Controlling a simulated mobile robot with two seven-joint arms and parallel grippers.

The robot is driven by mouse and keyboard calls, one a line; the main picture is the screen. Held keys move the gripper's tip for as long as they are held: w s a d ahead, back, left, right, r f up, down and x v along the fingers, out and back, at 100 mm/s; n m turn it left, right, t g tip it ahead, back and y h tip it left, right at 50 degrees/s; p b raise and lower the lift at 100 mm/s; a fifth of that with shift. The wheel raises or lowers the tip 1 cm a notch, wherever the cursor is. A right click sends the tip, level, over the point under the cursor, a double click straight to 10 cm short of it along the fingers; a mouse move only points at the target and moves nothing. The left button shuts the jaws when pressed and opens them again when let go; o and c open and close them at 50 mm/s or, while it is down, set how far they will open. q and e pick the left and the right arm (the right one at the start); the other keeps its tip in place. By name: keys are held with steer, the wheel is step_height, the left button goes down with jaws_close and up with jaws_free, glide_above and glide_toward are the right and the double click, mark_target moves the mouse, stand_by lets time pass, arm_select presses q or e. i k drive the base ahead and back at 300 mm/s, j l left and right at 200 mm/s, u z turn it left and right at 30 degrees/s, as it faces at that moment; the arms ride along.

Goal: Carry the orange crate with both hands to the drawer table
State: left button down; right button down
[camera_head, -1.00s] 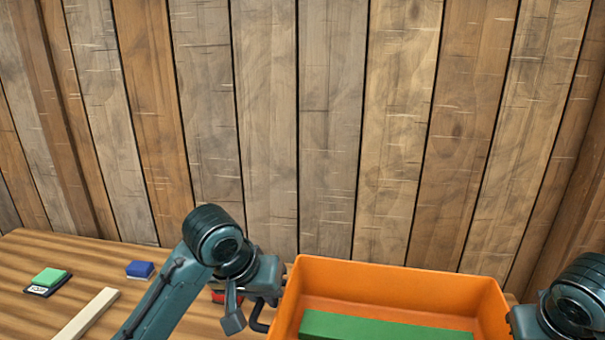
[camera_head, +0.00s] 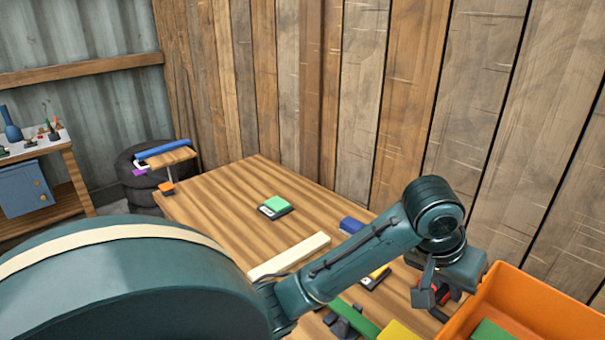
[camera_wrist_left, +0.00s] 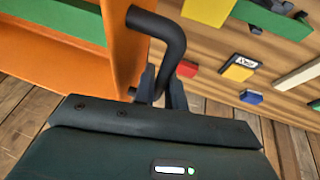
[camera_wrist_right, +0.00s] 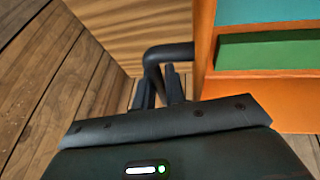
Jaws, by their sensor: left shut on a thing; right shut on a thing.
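The orange crate (camera_head: 530,305) is at the lower right of the head view, partly cut off, with a green block (camera_head: 492,331) inside. My left gripper (camera_head: 432,297) is shut on the black handle (camera_wrist_left: 168,40) at the crate's side, as the left wrist view shows. In the right wrist view, my right gripper (camera_wrist_right: 160,92) is shut on the other black handle (camera_wrist_right: 166,52). That view also shows teal and green blocks inside the crate. A wooden table with a blue drawer-like front (camera_head: 25,188) stands at the far left; I cannot tell if it is the drawer table.
A long wooden workbench (camera_head: 215,195) runs along the plank wall, holding a green-topped box (camera_head: 275,206), a pale bar (camera_head: 290,256), a blue block (camera_head: 352,225) and other pieces. Dark tyres (camera_head: 125,165) stand in the back corner. A blue bottle (camera_head: 11,125) stands on the left table.

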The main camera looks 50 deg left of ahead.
mark_target(226, 221)
steer(key=k+j, duration=0.1)
steer(key=j, duration=2)
steer(key=k+j+u, duration=0.1)
steer(key=j, duration=1.95)
